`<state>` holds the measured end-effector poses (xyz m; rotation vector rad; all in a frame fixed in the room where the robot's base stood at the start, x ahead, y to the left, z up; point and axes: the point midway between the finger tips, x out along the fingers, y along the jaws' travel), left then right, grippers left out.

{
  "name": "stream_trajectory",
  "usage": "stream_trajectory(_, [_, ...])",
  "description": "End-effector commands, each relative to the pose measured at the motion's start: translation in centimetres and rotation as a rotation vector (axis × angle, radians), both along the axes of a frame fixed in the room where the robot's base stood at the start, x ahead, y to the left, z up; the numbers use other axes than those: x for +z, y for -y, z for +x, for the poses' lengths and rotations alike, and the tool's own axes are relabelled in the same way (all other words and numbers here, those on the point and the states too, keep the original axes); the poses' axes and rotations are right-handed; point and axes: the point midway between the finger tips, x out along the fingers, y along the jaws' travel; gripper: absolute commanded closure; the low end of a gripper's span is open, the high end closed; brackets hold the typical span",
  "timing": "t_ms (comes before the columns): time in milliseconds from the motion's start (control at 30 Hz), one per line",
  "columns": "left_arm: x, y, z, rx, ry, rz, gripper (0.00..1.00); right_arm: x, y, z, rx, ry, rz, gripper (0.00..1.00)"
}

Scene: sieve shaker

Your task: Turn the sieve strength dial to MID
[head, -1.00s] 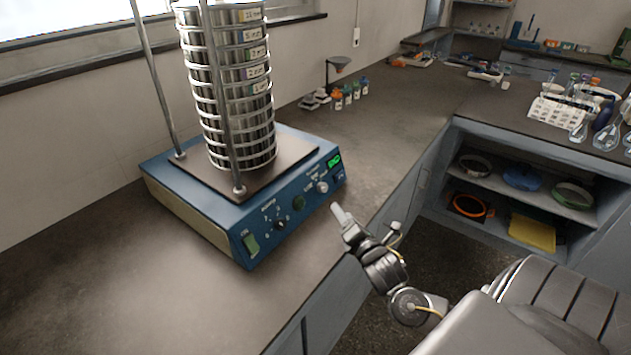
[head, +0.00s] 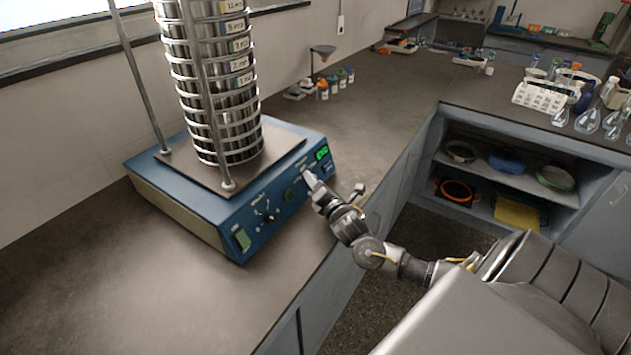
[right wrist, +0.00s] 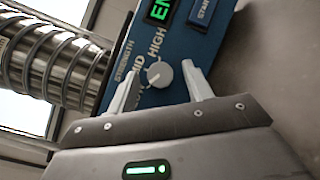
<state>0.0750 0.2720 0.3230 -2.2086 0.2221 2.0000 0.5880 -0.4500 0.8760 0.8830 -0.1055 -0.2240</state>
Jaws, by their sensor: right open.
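The blue sieve shaker (head: 205,215) stands on the dark bench with a tall stack of metal sieves (head: 212,85) on top. The strength dial (right wrist: 159,74) is a round white knob with a pointer line, beside the printed words STRENGTH, MID and HIGH in the right wrist view. The lowest label is partly hidden by a finger. My right gripper (right wrist: 162,88) is open, its two pale fingers on either side of the dial with gaps showing. My left gripper is not in view.
A green lit display (head: 322,153) is near the dial. Small bottles (head: 337,82) stand behind the shaker. The bench front (head: 200,300) is clear.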

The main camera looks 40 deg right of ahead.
Motion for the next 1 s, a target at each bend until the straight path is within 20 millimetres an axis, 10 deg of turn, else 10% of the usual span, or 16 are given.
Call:
stream_trajectory(367, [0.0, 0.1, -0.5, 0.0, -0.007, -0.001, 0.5, 0.0, 0.1, 0.5, 0.001, -0.001, 0.0, 0.51])
stream_trajectory(700, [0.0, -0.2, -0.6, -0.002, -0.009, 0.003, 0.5, 0.0, 0.1, 0.5, 0.0, 0.0, 0.0, 0.94])
stream_trajectory(1000, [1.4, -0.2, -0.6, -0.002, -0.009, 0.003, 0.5, 0.4, 0.1, 0.5, -0.016, -0.012, 0.039, 0.94])
